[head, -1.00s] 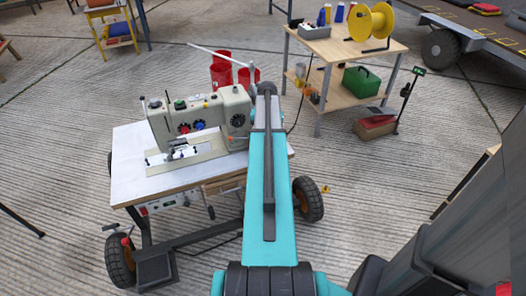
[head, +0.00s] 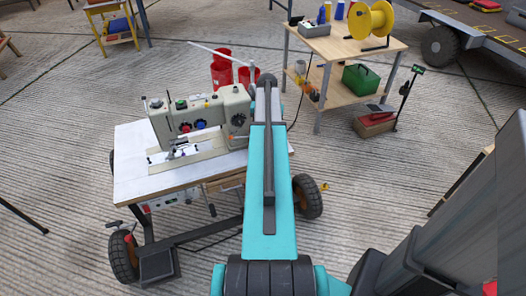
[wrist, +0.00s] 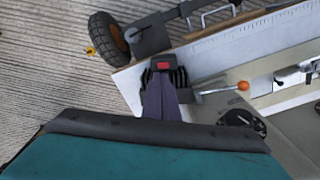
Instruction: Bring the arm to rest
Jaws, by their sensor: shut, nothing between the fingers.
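My arm (head: 267,190) reaches forward from the bottom of the head view, and its far end stands beside the right end of a sewing machine (head: 200,118). My gripper is hidden behind the arm there. In the wrist view my gripper (wrist: 164,76) shows as a dark, ribbed end with a red patch. It is shut and empty, in front of the white tabletop's edge. The sewing machine also shows at the lower right of the wrist view (wrist: 280,135). Part of my own teal link fills the bottom of that view.
The machine stands on a wheeled, white-topped table (head: 135,180), partly hidden by my arm. Red buckets (head: 222,73) stand behind it. A wooden bench (head: 335,50) holds a yellow spool (head: 371,20) and a green box (head: 361,79). Open ground lies right of the wheeled table.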

